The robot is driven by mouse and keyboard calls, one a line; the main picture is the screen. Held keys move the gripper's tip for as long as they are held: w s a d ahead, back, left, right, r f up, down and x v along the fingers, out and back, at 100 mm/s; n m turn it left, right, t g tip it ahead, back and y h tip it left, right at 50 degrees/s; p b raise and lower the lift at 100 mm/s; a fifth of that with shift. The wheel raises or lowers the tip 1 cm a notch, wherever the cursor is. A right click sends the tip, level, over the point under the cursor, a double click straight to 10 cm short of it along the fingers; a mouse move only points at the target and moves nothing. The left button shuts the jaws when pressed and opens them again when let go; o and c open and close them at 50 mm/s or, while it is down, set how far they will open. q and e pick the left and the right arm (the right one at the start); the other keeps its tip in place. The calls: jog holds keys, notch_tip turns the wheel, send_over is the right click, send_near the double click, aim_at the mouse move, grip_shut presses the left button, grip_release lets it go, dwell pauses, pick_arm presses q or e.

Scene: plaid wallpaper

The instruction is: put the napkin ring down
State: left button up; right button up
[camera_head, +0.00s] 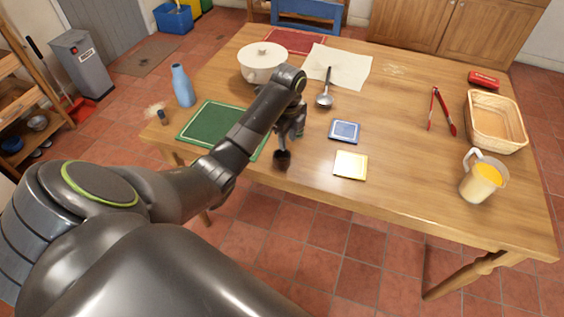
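My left gripper (286,147) points down over the front part of the table, between the green placemat and the yellow tile. A small dark brown round thing, seemingly the napkin ring (282,158), is at its fingertips, and the gripper looks shut on it. The arm hides part of the fingers and of the green mat. I cannot tell whether the ring touches the wooden table (400,185) or hangs just above it. My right gripper is not in view.
A green placemat (203,122) lies left of the gripper. A blue tile (344,132) and yellow tile (350,165) lie to its right. Behind are a white pot (262,60) and a ladle (325,100). Tongs (442,110), a basket (494,145) and a jug (474,190) stand farther right.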

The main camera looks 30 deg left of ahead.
aim_at(287, 151)
pick_arm(q)
jog(key=shift+f, duration=2.8)
grip_shut()
